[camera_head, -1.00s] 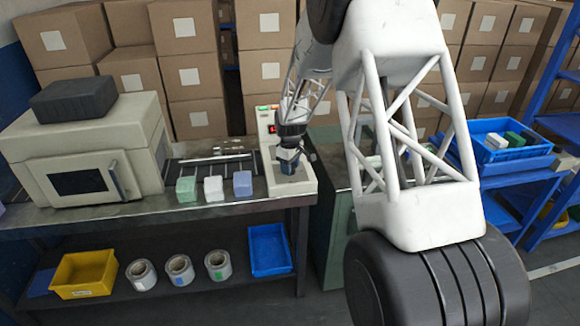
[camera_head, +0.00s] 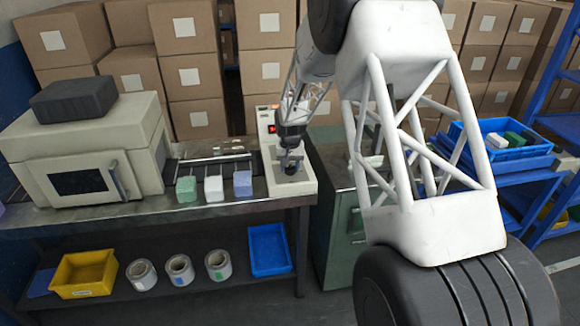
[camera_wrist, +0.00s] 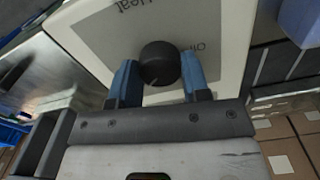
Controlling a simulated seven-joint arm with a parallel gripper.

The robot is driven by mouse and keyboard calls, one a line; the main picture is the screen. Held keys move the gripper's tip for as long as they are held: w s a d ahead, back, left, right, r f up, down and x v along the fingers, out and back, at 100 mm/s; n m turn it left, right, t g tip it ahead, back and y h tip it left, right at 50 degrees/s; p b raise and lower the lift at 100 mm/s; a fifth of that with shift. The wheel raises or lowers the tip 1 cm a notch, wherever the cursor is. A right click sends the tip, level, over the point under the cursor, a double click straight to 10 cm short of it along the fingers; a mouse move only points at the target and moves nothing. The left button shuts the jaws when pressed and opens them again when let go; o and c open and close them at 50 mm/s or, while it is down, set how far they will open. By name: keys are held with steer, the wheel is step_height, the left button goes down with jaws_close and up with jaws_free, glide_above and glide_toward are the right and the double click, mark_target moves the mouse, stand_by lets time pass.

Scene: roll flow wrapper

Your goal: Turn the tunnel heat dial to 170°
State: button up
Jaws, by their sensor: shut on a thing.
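The heat dial (camera_wrist: 160,62) is a round black knob on a grey panel plate (camera_wrist: 112,38) in the wrist view. The words "Heat" and "Off" are printed near it, upside down in this view. My gripper (camera_wrist: 159,77) has its two blue fingers on either side of the knob, shut on it. A faint mark shows on the knob, but I cannot read its angle. In the head view my gripper (camera_head: 291,163) is over the pale control panel (camera_head: 302,185) at the right end of the bench, and it hides the dial there.
The panel's upright part carries lit buttons and a red display (camera_head: 271,129) close behind my wrist. Several pastel blocks (camera_head: 214,189) sit on the conveyor to the left. The beige tunnel machine (camera_head: 85,150) stands farther left. A green cabinet (camera_head: 335,215) stands right of the bench.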

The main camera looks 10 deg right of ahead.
mark_target(290, 167)
steer(key=m, duration=0.3)
steer(key=shift+m, duration=0.4)
steer(key=shift+r+m, duration=0.1)
steer(key=shift+m, duration=1.6)
steer(key=o, duration=0.9)
steer(key=shift+r, duration=3.85)
